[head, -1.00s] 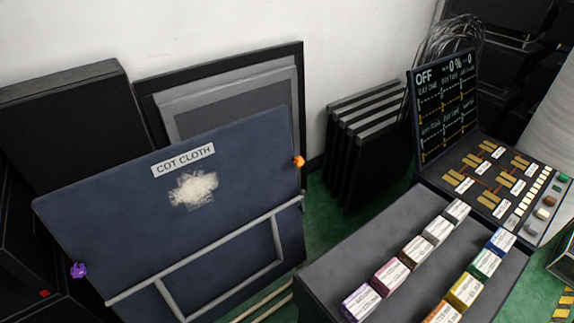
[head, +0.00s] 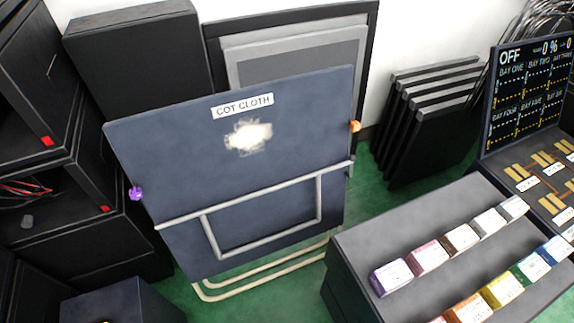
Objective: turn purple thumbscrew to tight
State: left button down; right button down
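The purple thumbscrew (head: 136,193) sits on the left edge of an upright dark blue board (head: 175,140), about halfway down. The board carries a white "COT CLOTH" label (head: 243,106) and a pale frayed patch (head: 248,136). An orange thumbscrew (head: 355,126) sits on its right edge. A grey tube frame (head: 207,240) crosses the board's lower part. The purple thumbscrew is too small to tell how tight it is. Neither of my grippers shows in the head view.
A dark stepped stand (head: 350,262) with several coloured labelled blocks stands at the right front. A control panel (head: 530,85) reads OFF and 0 %. Black cabinets (head: 80,235) stand close on the left. Green floor (head: 385,205) shows between board and stand.

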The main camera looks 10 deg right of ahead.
aim_at(136, 193)
jog(key=k, duration=0.25)
jog(key=i, duration=0.6)
jog(key=u, duration=1.25)
